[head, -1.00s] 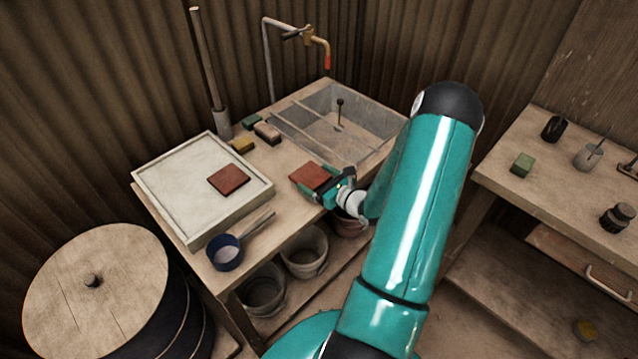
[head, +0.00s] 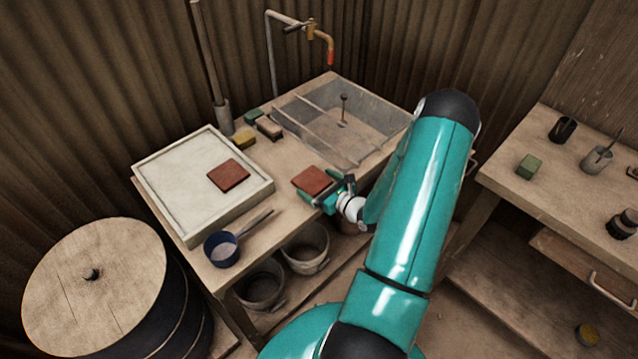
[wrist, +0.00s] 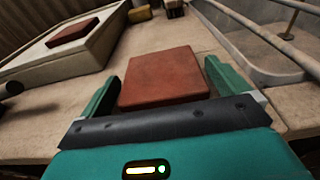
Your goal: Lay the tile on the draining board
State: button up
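A square red-brown tile (head: 315,180) lies flat on the workbench in front of the sink. In the wrist view the tile (wrist: 163,78) lies between the two green fingers. My gripper (wrist: 163,82) is open around its near part, with a narrow gap at the right finger; contact at the left finger is hard to tell. In the head view my gripper (head: 318,186) reaches the tile from the lower right. A pale board with a raised rim (head: 185,165), seemingly the draining board, sits left on the bench. A second red-brown tile (head: 229,175) lies on its right part.
A sink (head: 365,125) with a tap stands behind the tile. A blue pan (head: 222,249) lies at the bench's front. Buckets (head: 305,248) stand below. The board's left part is clear.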

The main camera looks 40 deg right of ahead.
jog(key=shift+r, duration=0.1)
jog(key=shift+s+r, duration=0.1)
jog(key=shift+s, duration=0.15)
jog(key=s+r, duration=0.2)
jog(key=s, duration=0.9)
jog(key=w+a+r+n+g+y, duration=0.2)
jog(key=a+r+n+g+y, duration=0.35)
jog(key=a+r+n, duration=0.4)
jog(key=w+a+r+n+g+y, duration=0.2)
jog(key=a+r+n+g+y, duration=0.35)
jog(key=a+n, duration=0.6)
jog(key=s+a+r+n+h, duration=0.4)
jog(key=r+n, duration=0.3)
jog(key=r, duration=0.2)
jog(key=s+a+r+n+h, duration=0.5)
jog(key=a+r+n+h, duration=0.1)
jog(key=r+n+h, duration=0.1)
jog(key=shift+r+n+h, duration=0.3)
jog(key=shift+r+n, duration=0.1)
jog(key=shift+r, duration=0.45)
